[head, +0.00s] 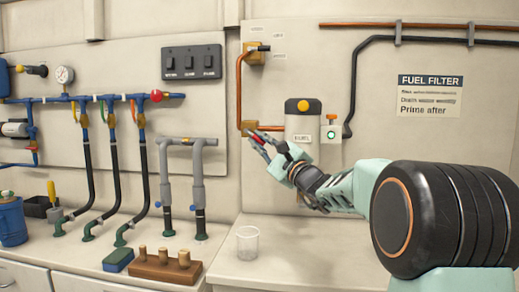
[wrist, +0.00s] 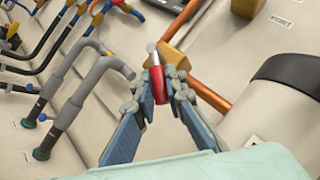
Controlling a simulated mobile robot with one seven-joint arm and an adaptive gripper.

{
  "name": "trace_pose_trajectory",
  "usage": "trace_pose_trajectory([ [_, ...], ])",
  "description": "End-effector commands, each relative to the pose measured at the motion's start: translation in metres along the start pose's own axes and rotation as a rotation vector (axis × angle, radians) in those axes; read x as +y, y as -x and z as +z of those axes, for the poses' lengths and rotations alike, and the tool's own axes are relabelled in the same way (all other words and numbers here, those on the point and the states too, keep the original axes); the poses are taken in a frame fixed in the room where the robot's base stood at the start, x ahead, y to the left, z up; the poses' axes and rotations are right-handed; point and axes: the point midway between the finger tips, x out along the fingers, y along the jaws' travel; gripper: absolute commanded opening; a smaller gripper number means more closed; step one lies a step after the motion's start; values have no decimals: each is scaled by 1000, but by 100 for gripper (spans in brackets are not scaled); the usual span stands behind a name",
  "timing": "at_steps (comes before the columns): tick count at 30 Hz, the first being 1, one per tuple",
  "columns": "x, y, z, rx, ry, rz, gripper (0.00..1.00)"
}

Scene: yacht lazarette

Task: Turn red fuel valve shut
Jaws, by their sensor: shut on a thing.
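The red valve handle (wrist: 158,88) shows in the wrist view between my fingertips, with a pale metal tip at its far end. It is beside a brass valve body (wrist: 172,53) on a copper pipe (wrist: 210,97). My gripper (wrist: 160,76) is shut on the handle, with a finger on each side. In the head view my gripper (head: 263,142) reaches in from the right to the lower brass valve body (head: 249,127). The handle is mostly hidden by the fingers there. Its exact angle to the pipe is hard to tell.
A fuel filter canister (head: 301,120) with a yellow knob stands right of the valve. Grey bent pipes (head: 197,160) rise at the left. A clear cup (head: 247,243) and a wooden block with pegs (head: 165,266) are on the counter. The counter's right side is clear.

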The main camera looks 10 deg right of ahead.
Motion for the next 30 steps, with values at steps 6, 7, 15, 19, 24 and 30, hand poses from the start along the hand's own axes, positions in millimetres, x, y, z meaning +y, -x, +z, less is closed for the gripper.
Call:
trace_pose_trajectory([
  [6, 2, 0, -2, 0, -10, -9, 0],
  [7, 2, 0, -2, 0, -11, -9, 0],
  [15, 1, 0, -2, 0, -11, -9, 0],
  [19, 1, 0, -1, 0, -11, -9, 20],
  [24, 1, 0, -1, -1, -11, -10, 30],
  [30, 1, 0, 0, -2, -10, -10, 30],
])
